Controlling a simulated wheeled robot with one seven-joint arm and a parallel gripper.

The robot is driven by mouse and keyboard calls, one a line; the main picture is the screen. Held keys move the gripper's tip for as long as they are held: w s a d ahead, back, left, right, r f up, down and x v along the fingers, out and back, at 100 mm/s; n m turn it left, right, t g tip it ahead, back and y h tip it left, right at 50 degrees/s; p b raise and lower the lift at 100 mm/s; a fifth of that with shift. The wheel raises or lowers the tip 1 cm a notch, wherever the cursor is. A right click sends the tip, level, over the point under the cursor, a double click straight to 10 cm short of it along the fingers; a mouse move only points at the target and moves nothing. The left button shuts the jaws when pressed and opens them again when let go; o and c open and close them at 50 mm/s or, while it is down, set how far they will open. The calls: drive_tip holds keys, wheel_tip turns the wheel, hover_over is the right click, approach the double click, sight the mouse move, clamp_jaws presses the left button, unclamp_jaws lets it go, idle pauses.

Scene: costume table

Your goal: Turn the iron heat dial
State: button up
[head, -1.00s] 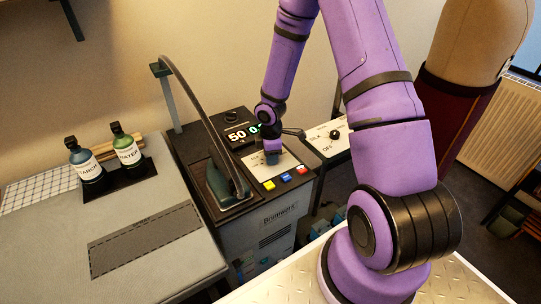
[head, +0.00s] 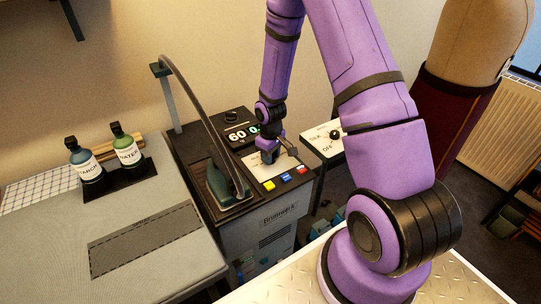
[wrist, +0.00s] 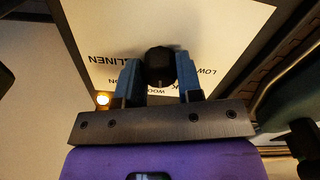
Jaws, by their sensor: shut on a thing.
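The heat dial (wrist: 159,66) is a dark knob on a white plate (wrist: 110,20) marked LINEN and LOW, with other words partly covered. In the wrist view it sits between the two blue fingers of my gripper (wrist: 158,80), which are shut on its sides. In the head view my gripper (head: 268,157) points down at the white plate on top of the station, and the dial is hidden behind it.
Blue, yellow and red buttons (head: 285,178) line the plate's front edge. A second panel with a black knob (head: 335,134), marked SILK and OFF, is to the right. Two bottles (head: 126,150) stand on the grey table (head: 60,235) at left. A small lamp (wrist: 102,98) glows beside the plate.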

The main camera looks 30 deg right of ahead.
drive_tip(key=shift+m, duration=0.7)
drive_tip(key=o, duration=0.9)
drive_tip(key=shift+r, duration=0.1)
wheel_tip(320, 180, up, 11)
drive_tip(key=shift+f, duration=0.2)
idle(0.4)
